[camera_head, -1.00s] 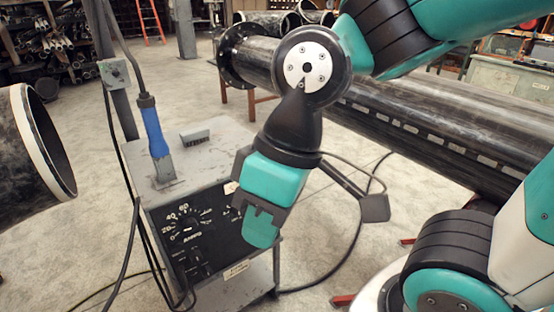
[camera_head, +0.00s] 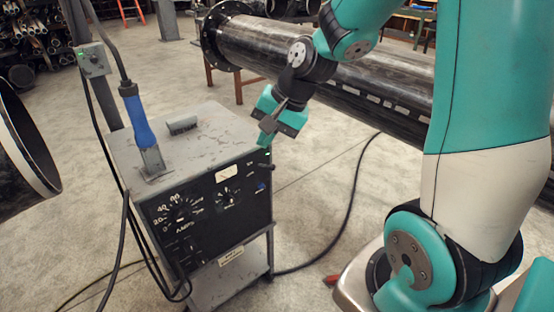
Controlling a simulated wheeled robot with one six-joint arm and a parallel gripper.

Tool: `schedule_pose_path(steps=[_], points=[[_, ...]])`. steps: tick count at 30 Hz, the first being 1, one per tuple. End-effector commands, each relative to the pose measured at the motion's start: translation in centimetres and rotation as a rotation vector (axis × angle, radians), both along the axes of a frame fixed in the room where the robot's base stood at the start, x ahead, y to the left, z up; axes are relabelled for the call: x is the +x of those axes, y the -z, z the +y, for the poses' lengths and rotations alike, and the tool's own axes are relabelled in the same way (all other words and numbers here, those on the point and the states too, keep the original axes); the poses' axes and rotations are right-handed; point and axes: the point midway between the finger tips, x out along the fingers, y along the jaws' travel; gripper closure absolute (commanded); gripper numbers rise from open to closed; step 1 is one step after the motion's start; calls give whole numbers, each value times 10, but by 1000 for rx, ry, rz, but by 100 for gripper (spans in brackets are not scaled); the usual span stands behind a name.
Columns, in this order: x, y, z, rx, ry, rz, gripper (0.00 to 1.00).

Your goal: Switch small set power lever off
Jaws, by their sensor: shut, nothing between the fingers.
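The welding set (camera_head: 196,142) is a grey box with a black front panel (camera_head: 238,217). A large AMPS dial (camera_head: 180,209) is on the panel's left, with a smaller dial (camera_head: 228,196) to its right. A small blue part (camera_head: 260,187) shows near the panel's right edge. I cannot tell which part is the power lever. My gripper (camera_head: 265,138) is shut and empty. In the picture its fingertips overlap the set's upper right corner, above the blue part; I cannot tell if they touch it.
A blue-handled connector (camera_head: 138,120) stands on the set's top, beside a small switch box (camera_head: 93,60) on a post. Black cables hang at the left front. A long flanged pipe (camera_head: 380,85) lies behind my arm. Another pipe end (camera_head: 25,140) is at left.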

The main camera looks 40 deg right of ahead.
Motion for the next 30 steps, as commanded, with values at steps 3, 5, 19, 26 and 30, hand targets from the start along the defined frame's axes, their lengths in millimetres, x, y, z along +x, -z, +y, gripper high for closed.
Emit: schedule_pose_path(steps=[3,5,19,26,30], points=[[23,28,-72,82,365,39,100],[27,37,-98,115,494,47,100],[31,51,-132,160,667,53,100],[40,69,-126,160,663,56,100],[53,93,-120,161,662,59,100]])
